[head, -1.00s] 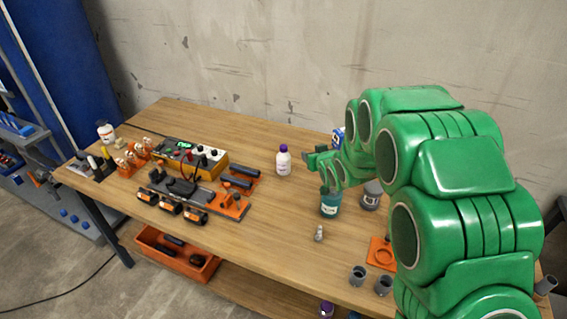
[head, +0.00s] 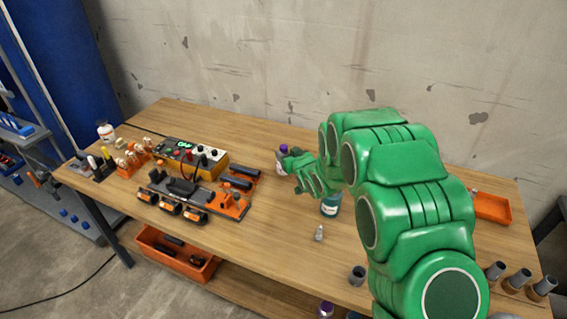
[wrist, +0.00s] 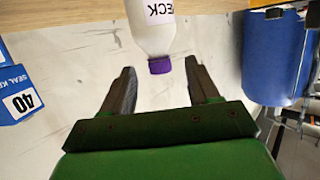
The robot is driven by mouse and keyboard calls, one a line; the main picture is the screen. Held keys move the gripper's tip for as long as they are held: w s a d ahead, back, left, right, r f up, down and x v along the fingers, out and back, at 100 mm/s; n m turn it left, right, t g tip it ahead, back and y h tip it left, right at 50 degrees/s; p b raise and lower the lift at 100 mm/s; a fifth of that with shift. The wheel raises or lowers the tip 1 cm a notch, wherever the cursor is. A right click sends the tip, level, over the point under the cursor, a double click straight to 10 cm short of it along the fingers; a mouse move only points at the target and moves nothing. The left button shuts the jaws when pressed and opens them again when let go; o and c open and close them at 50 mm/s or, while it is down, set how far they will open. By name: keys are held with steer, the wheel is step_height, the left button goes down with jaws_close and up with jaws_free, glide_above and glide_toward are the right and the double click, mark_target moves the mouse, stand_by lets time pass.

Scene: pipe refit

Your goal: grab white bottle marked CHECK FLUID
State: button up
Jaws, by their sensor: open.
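The white bottle (head: 280,168) with a purple cap stands on the workbench (head: 235,130), partly hidden behind my gripper in the head view. In the wrist view the bottle (wrist: 150,25) appears upside down, with the letters "ECK" on its label; the rest of the label is out of frame. My gripper (head: 291,172) is close to the bottle on its right side. In the wrist view my gripper (wrist: 160,72) is open and empty, with one finger on either side of the purple cap's line. The cap shows clear gaps to both fingers.
A teal jar (head: 330,206) stands just below my wrist, with a small metal fitting (head: 319,233) in front. Left of the bottle are a yellow meter (head: 190,153) and an orange tool tray (head: 232,206). A blue box marked 40 (wrist: 18,98) shows at the wrist view's left.

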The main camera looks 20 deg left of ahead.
mark_target(285, 151)
steer(key=shift+x, duration=2.5)
steer(key=shift+d+f, duration=0.1)
jaws_close()
